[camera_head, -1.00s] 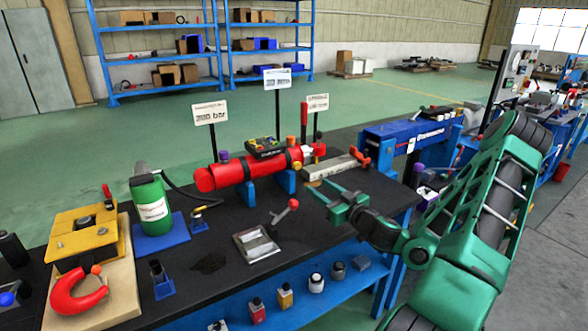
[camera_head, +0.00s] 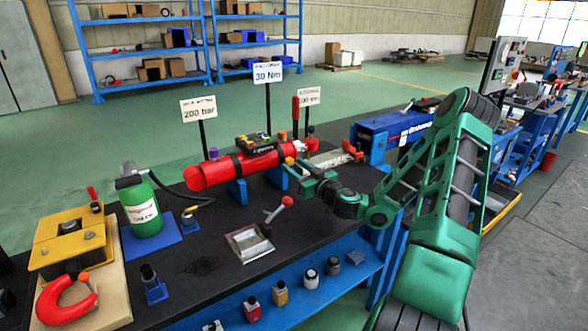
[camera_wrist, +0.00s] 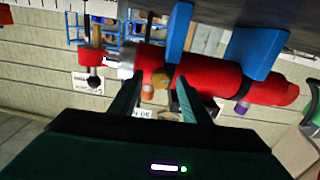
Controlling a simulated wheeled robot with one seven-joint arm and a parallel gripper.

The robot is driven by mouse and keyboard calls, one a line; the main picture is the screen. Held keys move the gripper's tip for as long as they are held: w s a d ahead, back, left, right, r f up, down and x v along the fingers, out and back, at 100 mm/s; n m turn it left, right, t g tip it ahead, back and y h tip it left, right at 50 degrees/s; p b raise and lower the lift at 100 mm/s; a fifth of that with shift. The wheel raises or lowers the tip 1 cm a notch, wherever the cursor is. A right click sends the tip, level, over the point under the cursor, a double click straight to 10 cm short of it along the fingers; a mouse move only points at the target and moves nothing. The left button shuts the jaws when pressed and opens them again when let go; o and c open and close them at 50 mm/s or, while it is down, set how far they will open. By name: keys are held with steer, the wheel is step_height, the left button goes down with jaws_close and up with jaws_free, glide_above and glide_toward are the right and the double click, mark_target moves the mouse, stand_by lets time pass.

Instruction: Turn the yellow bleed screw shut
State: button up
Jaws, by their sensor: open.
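The red cylinder (camera_head: 235,168) lies across blue supports on the bench; it also shows upside down in the wrist view (camera_wrist: 212,80). The yellow bleed screw (camera_head: 290,161) is a small round knob on its side near the right end. In the wrist view the yellow screw (camera_wrist: 160,81) lies ahead, in the gap between my fingers, nearer the left one. My gripper (camera_head: 293,170) is at the cylinder's right end. The wrist view shows my gripper (camera_wrist: 160,92) open with both fingers apart; contact with the screw cannot be told.
An orange knob (camera_head: 282,135) and a purple knob (camera_head: 214,154) stand on the cylinder. Sign posts, including the 30 Nm sign (camera_head: 268,72), rise behind it. A green bottle (camera_head: 141,205) with a hose is left.

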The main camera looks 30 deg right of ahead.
steer(key=shift+w, duration=0.3)
steer(key=c, duration=1)
steer(key=shift+d, duration=0.1)
steer(key=shift+c, duration=0.2)
